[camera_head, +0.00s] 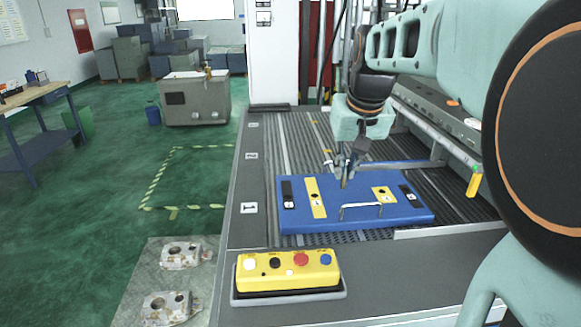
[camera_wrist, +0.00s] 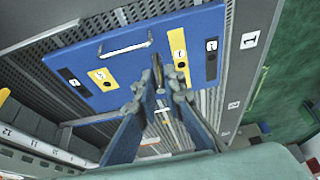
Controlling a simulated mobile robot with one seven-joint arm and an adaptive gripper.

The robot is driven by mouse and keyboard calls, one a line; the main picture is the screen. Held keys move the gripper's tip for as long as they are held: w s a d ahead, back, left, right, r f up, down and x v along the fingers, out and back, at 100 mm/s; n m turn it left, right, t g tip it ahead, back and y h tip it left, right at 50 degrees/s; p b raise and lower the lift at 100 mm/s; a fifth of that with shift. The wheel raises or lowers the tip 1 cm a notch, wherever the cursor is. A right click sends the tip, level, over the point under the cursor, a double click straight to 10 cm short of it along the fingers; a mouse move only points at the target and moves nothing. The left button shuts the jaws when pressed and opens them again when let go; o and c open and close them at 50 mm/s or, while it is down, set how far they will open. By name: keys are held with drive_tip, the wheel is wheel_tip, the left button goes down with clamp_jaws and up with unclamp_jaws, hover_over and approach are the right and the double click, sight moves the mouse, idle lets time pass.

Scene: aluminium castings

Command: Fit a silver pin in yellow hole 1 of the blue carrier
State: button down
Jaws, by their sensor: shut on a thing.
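The blue carrier (camera_head: 350,222) lies on the dark ribbed bench top; it also shows in the wrist view (camera_wrist: 140,58). Its left yellow plate (camera_head: 316,199), whose label looks like a 1, has a dark hole; it also shows in the wrist view (camera_wrist: 180,52). A second yellow plate (camera_head: 384,195) sits further right. My gripper (camera_head: 346,171) is shut on a small pin (camera_wrist: 160,88), which points down above the carrier, right of the left yellow plate. The pin's tip looks clear of any hole, though its exact height is hard to tell.
Black plates (camera_head: 287,194) with holes flank the yellow ones. A metal handle (camera_head: 361,206) rises at the carrier's front edge. A yellow button box (camera_head: 288,270) stands in front. A rail (camera_head: 440,127) runs along the right. The bench's left strip is clear.

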drive_tip(key=w+a+f+p, duration=0.2)
drive_tip(key=w+f, duration=0.2)
drive_tip(key=w, duration=0.4)
drive_tip(key=p, duration=0.1)
approach(314, 193)
drive_tip(key=shift+w+d+f, duration=0.1)
drive_tip(key=shift+w+f, duration=0.65)
drive_tip(key=shift+w, duration=0.1)
drive_tip(key=shift+x, duration=0.8)
drive_tip(key=shift+w+f, duration=0.15)
drive_tip(key=shift+f, duration=1.2)
drive_tip(key=shift+f, duration=0.1)
drive_tip(key=shift+f, duration=0.15)
drive_tip(key=c, duration=2)
unclamp_jaws()
